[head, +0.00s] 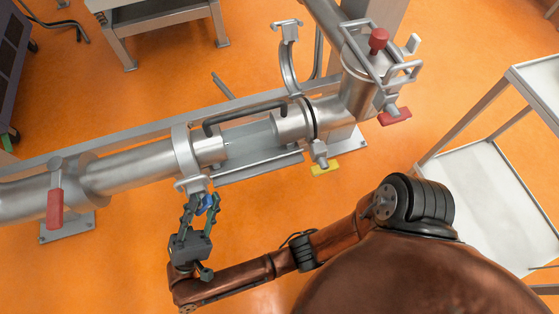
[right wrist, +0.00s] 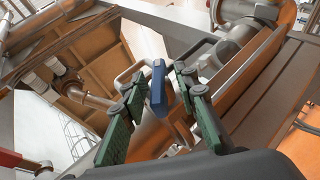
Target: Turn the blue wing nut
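The blue wing nut (head: 206,203) hangs under the clamp (head: 192,184) around the metal pipe joint, at the lower middle-left of the head view. In the right wrist view the wing nut (right wrist: 158,86) stands near the middle as a blue upright wing. My right gripper (head: 200,205) reaches up to it from below. Its green-padded fingers (right wrist: 157,92) are spread, one on each side of the nut, with gaps visible in the wrist view. Part of the nut is hidden by a finger in the head view. My left gripper is not in view.
A yellow wing nut (head: 325,169) sits on a second clamp to the right. Red handles show on a valve (head: 55,208) at left and at the pipe's right end (head: 395,117). A white cart (head: 480,190) stands at right. Orange floor is clear below the pipe at left.

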